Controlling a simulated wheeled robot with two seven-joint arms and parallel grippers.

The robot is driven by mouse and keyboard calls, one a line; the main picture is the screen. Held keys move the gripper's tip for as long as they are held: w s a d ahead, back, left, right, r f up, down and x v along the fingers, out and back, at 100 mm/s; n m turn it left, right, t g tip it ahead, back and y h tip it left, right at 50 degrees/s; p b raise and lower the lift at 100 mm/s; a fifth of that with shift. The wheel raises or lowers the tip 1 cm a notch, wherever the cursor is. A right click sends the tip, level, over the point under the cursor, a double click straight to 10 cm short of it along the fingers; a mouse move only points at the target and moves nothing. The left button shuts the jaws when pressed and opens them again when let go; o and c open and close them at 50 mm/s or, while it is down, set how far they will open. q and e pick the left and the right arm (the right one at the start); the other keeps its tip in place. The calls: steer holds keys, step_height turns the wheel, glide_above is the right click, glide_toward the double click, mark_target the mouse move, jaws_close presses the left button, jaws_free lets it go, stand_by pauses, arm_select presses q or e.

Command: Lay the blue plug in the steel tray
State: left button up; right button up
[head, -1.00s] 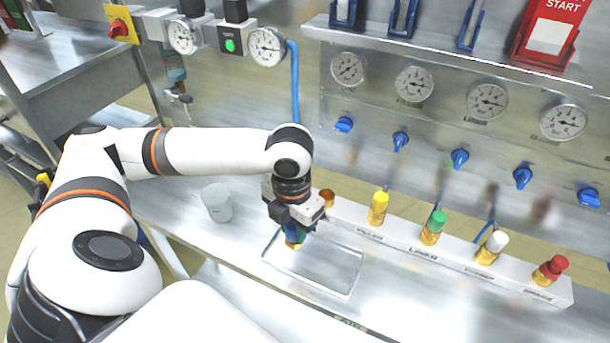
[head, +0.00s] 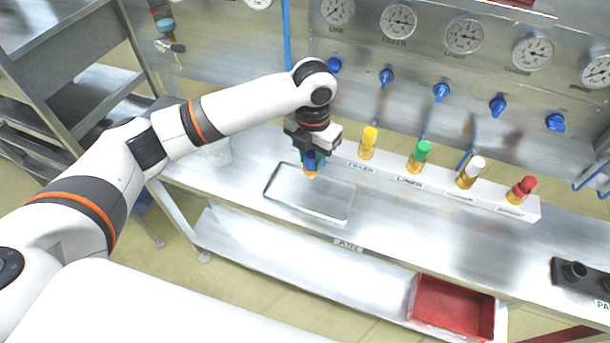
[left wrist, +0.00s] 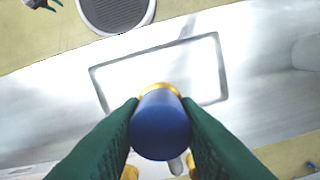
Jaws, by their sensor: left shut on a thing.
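The blue plug (left wrist: 160,128) has a brass-coloured end and is held between the green fingers of my left gripper (left wrist: 160,115) in the left wrist view. Whether the plug touches the tray I cannot tell. My right gripper is not in view.
A white rack (head: 437,186) behind the tray holds yellow, green, white and red plugs. A red bin (head: 452,308) sits on the lower shelf.

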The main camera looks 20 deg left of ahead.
mark_target(311, 170)
arm_select(q)
step_height(311, 170, down, 6)
steer(key=shift+r+p, duration=0.15)
steer(key=shift+p, duration=0.45)
steer(key=shift+f, duration=0.25)
steer(key=o, duration=1)
steer(key=shift+r, duration=0.5)
step_height(311, 170, up, 11)
steer(key=b, duration=0.3)
steer(key=shift+r, duration=0.2)
